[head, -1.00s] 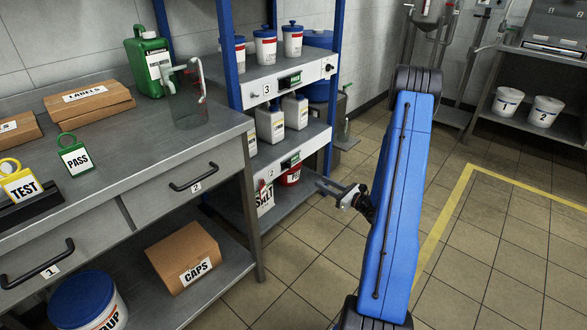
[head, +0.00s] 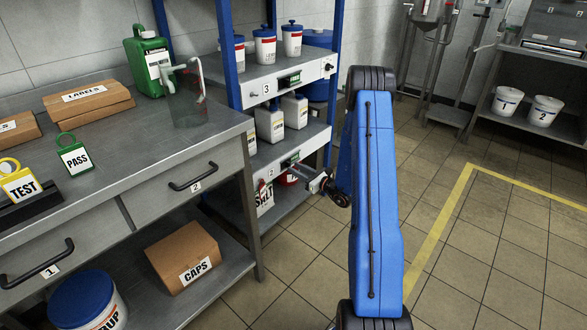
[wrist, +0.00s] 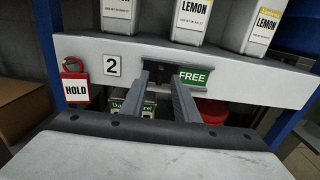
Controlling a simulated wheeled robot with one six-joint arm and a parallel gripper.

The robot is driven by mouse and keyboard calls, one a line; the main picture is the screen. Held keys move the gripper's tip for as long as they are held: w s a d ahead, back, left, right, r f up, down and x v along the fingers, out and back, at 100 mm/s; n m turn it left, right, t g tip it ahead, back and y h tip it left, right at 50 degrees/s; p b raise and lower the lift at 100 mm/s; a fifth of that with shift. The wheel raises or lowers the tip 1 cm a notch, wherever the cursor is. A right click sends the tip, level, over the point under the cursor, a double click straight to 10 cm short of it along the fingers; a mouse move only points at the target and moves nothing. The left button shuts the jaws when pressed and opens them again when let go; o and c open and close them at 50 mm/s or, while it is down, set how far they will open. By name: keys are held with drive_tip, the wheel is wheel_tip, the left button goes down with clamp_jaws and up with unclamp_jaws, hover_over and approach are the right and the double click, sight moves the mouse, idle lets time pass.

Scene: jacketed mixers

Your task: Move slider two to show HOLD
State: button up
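Slider two is on the front edge of the middle shelf, beside the number 2 plate (wrist: 111,65). Its window shows a green FREE label (wrist: 194,77) in the wrist view. My gripper (wrist: 163,76) is at the left end of this window, its two fingers apart. A dark part shows between the fingertips; I cannot tell whether they touch it. In the head view my gripper (head: 294,168) reaches the shelf edge from the right and partly covers the slider. No HOLD shows in the slider window.
LEMON bottles (wrist: 192,18) stand on the shelf above. A red tub (wrist: 211,111) sits below. Blue posts (wrist: 291,118) frame the shelf. The steel counter (head: 130,150) is left of my arm; open floor lies right.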

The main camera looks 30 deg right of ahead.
sight(288, 165)
drive_tip(key=shift+x, duration=1.15)
drive_tip(key=shift+c, duration=0.7)
clamp_jaws()
